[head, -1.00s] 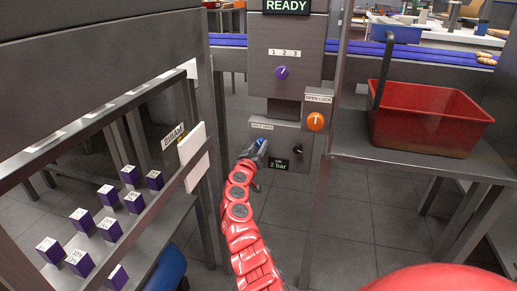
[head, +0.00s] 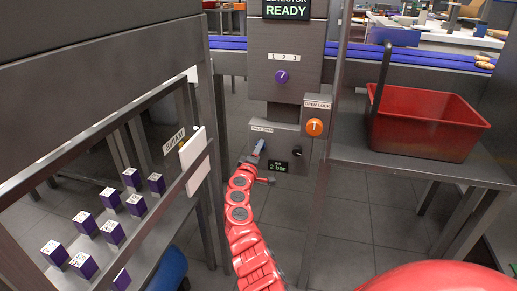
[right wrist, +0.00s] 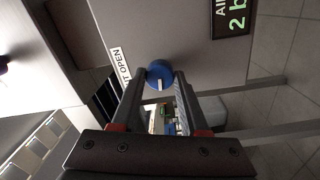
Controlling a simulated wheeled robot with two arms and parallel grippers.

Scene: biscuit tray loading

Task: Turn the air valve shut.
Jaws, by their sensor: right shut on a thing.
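The blue round knob (right wrist: 159,73) of the air valve is on the front of a grey control box (head: 276,162). It has a white mark on its face, and a label ending in "T OPEN" is beside it. My right gripper (head: 259,146) reaches the box's left part. In the right wrist view, my right gripper (right wrist: 158,80) has a finger on either side of the knob and is shut on it. In the head view the gripper largely hides the knob. The air display (head: 278,167) reads 2 bar. My left gripper is not in view.
An orange knob (head: 314,127) labelled "OPEN LOCK" and a black knob (head: 298,152) are close by on the right. A purple knob (head: 281,76) is above. A red crate (head: 430,118) stands on the right shelf. A rack with several purple boxes (head: 112,232) is at left.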

